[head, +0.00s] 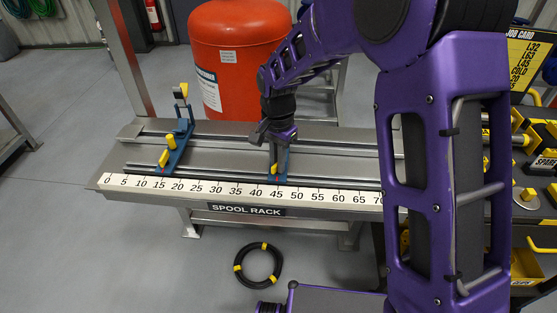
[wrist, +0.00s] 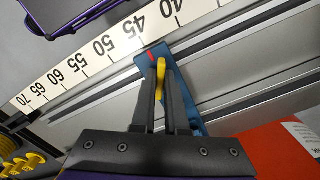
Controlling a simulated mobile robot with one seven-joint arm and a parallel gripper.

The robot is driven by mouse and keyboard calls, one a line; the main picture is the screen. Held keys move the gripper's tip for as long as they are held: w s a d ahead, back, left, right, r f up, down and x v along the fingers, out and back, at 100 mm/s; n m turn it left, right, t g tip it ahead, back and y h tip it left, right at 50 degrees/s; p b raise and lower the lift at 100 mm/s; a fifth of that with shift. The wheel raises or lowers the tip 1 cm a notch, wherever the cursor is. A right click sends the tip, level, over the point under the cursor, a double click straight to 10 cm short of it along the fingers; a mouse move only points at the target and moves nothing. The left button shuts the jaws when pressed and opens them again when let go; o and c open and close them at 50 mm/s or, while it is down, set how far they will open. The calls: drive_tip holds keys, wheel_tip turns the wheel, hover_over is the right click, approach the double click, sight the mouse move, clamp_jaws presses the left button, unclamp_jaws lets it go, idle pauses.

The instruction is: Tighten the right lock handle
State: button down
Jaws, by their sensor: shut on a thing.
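The right stop is a blue sliding block (wrist: 147,62) on the spool rack, and its red mark sits by the 45 on the scale. Its yellow lock handle (wrist: 161,66) stands between my fingertips in the wrist view. My gripper (wrist: 160,84) is shut on this handle; in the head view my gripper (head: 274,140) hides most of the block and handle. The left blue stop (head: 179,148) stands near 15, with its own yellow lock handle (head: 164,157) at its front end.
The spool rack's white scale (head: 235,192) runs along its front edge. A red tank (head: 235,50) stands behind the rack. A coiled black hose (head: 257,265) with yellow bands lies on the floor. A cart with yellow parts (head: 528,196) is at the right.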

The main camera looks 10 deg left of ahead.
drive_tip(key=shift+n, duration=1.1)
drive_tip(key=shift+n+p, duration=0.65)
drive_tip(key=shift+n, duration=1.05)
drive_tip(key=shift+r, duration=0.1)
drive_tip(key=c, duration=1.3)
unclamp_jaws()
drive_tip(key=shift+n, duration=0.4)
drive_tip(key=o, duration=0.4)
drive_tip(key=shift+c, duration=0.2)
